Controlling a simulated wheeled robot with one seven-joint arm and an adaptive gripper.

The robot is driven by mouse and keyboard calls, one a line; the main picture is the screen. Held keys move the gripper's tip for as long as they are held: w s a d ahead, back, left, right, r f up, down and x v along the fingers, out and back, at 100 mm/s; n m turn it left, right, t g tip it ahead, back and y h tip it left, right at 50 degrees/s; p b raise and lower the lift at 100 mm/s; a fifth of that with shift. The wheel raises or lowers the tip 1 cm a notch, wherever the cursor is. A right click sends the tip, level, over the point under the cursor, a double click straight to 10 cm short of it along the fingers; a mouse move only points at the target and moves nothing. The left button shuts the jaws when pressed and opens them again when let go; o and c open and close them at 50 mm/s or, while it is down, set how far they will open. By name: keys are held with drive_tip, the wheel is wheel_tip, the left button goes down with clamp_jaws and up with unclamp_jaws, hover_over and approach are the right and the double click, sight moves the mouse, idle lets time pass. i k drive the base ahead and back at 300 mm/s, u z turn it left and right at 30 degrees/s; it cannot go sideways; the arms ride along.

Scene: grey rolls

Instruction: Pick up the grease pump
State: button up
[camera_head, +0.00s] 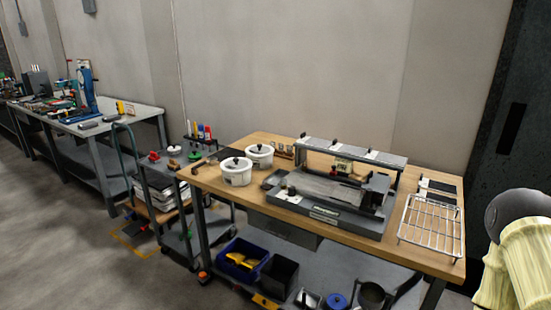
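I cannot pick out a grease pump for certain at this distance. A blue upright tool (86,88) stands on the far-left workbench (92,129), too small to identify surely. Small coloured items (202,132) stand in a dark holder on the grey cart (183,165) in the middle. A cream and dark part at the lower right edge looks like my own arm. My gripper is not in view.
The near wooden workbench (225,197) bears white lidded pots (236,174), a grey machine (330,205) and a wire rack (432,225). Its lower shelf holds a blue bin (240,258) and a black bin (279,275). Open floor (60,235) lies at the left.

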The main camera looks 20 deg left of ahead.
sight(201, 126)
drive_tip(key=k, duration=0.65)
drive_tip(key=z, duration=0.35)
drive_tip(key=i, duration=1.3)
drive_tip(key=u, duration=3)
